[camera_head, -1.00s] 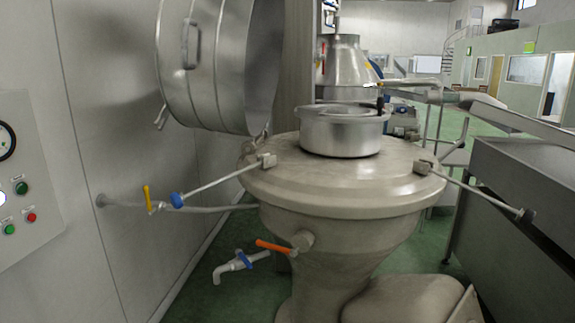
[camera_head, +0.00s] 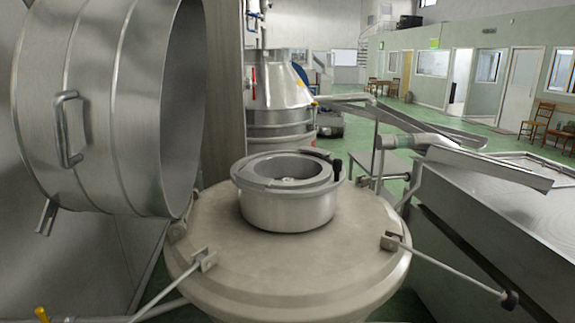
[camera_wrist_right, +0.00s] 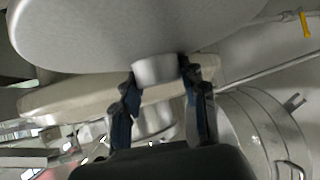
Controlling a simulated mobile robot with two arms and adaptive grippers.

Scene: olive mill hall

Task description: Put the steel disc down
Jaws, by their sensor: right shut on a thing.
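In the right wrist view, my right gripper (camera_wrist_right: 158,72) is shut on a short pale hub of the steel disc (camera_wrist_right: 130,28). The disc is wide, grey and smooth and fills the top of that view. It looks held off the vessel, with no contact visible. The head view shows neither gripper nor the held disc. There, a round steel vessel (camera_head: 330,258) with a broad flat top stands in front of me, with a short steel collar (camera_head: 288,208) with an open centre on it. My left gripper is in neither view now.
A large round steel drum cover (camera_head: 95,110) with a handle stands tilted at the left. Clamp rods (camera_head: 450,265) stick out from the vessel's rim. A steel tank (camera_head: 500,225) is at the right, with metal chutes (camera_head: 470,155) behind. Green floor shows farther back.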

